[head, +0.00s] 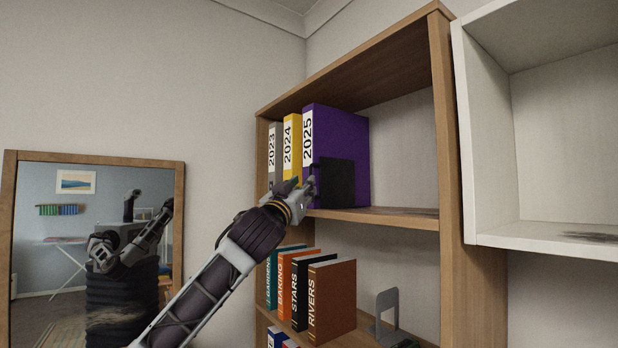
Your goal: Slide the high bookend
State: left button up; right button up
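The high bookend (338,184) is a black plate on the upper shelf, upright against the front of the purple 2025 binder (345,135). My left gripper (302,183) is in front of the binders' lower part, just left of the bookend. Its two fingers look apart, with nothing seen between them. I cannot tell whether a finger touches the bookend. The gripper hides the lower ends of the binders. My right gripper is not in view.
A yellow 2024 binder (292,140) and a grey 2023 binder (275,150) stand left of the purple one. The upper shelf board (390,216) is clear to the right, up to the side panel (450,140). Books and a grey bookend (387,312) are on the shelf below.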

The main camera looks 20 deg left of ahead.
pick_arm(q)
jog(key=shift+p+x, duration=1.05)
jog(key=shift+x, duration=1.8)
grip_shut()
